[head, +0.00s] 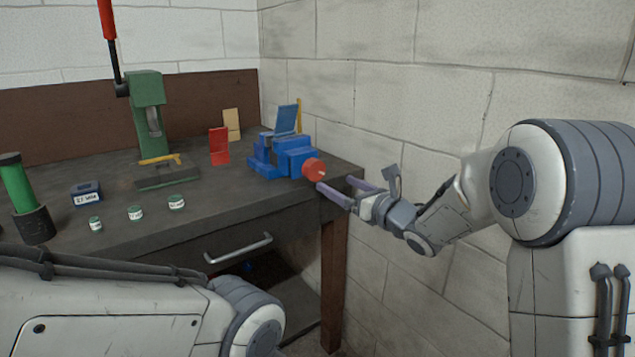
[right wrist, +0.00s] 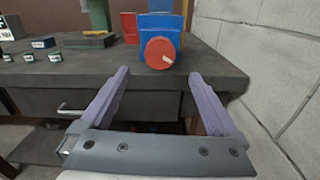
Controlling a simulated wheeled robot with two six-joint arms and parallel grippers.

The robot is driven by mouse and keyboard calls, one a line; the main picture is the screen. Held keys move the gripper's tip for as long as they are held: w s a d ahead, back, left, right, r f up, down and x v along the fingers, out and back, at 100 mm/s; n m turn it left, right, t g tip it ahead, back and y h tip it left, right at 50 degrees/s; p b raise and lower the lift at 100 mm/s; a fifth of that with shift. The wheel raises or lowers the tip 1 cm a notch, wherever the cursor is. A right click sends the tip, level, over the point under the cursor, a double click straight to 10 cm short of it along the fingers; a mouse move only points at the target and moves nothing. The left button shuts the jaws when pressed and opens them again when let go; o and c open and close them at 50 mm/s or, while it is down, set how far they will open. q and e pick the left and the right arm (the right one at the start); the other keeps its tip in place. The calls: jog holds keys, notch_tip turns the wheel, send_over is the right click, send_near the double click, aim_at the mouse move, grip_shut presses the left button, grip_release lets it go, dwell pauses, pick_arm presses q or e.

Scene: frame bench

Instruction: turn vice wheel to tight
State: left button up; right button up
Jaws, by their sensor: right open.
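A blue vice (head: 288,155) stands at the right end of the dark bench, near its front edge. Its round red wheel (head: 314,169) faces my right gripper; it also shows in the right wrist view (right wrist: 160,53) with a short pale mark on its face. My right gripper (head: 334,188) is open and empty, just in front of and a little below the wheel, not touching it. In the right wrist view its two purple fingers (right wrist: 157,75) are spread wide, with the wheel beyond and between them. My left arm crosses the lower left of the head view; its gripper is out of view.
The bench (head: 230,205) has a drawer handle (head: 238,249) on its front. A green press (head: 150,118), a red panel (head: 219,146), a blue box (head: 87,193), small jars (head: 135,213) and a green cylinder (head: 18,186) stand left of the vice. A block wall (head: 385,110) is close on the right.

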aim_at(317, 173)
jog(key=p+x, duration=0.1)
jog(key=x, duration=0.8)
jog(key=shift+w+a, duration=0.1)
jog(key=shift+c, duration=0.3)
jog(key=c, duration=1.3)
